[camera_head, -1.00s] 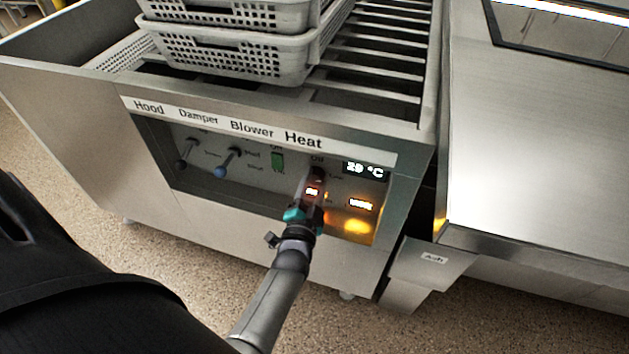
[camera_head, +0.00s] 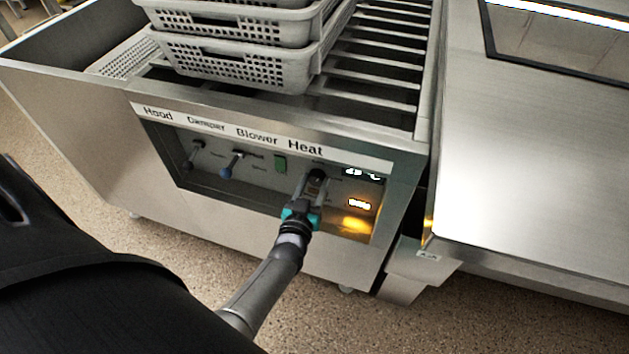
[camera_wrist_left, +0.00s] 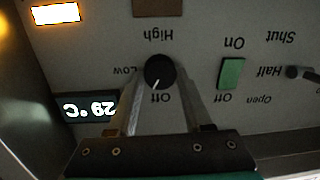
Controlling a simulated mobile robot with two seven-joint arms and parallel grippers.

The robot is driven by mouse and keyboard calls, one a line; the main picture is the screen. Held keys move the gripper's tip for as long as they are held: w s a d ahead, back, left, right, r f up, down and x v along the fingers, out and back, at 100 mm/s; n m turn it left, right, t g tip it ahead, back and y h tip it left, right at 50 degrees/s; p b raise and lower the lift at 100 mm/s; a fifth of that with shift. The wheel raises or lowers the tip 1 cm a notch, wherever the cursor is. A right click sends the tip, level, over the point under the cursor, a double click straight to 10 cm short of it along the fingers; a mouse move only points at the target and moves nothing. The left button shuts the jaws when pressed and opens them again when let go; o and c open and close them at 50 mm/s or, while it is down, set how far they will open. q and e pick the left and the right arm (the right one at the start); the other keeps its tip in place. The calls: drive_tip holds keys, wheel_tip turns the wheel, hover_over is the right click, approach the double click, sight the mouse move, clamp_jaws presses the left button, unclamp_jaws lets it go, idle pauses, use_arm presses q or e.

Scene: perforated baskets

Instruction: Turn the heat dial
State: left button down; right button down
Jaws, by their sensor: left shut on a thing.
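The heat dial (camera_wrist_left: 158,72) is a round black knob with a white pointer line. In the left wrist view, which shows the panel upside down, the line points at the "Off" mark; "Low" and "High" are printed around it. My left gripper (camera_head: 318,180) is at the dial under the "Heat" label, its two fingers on either side of the knob and shut on it. In the head view the fingers mostly hide the dial. The display (camera_wrist_left: 90,108) beside it reads 29 °C. My right gripper is not in view.
Grey perforated baskets (camera_head: 235,62) are stacked above. A steel table (camera_head: 530,160) stands to the right. An orange lamp (camera_head: 356,224) glows on the panel.

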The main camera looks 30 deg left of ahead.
use_arm(q)
drive_tip(key=shift+a+n+h, duration=0.1)
drive_tip(key=shift+n+h, duration=0.2)
drive_tip(key=shift+n, duration=2.3)
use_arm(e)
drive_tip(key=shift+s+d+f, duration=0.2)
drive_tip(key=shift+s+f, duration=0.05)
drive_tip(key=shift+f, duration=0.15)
use_arm(q)
drive_tip(key=shift+h, duration=0.3)
drive_tip(key=shift+c, duration=1.6)
unclamp_jaws()
drive_tip(key=shift+s, duration=0.1)
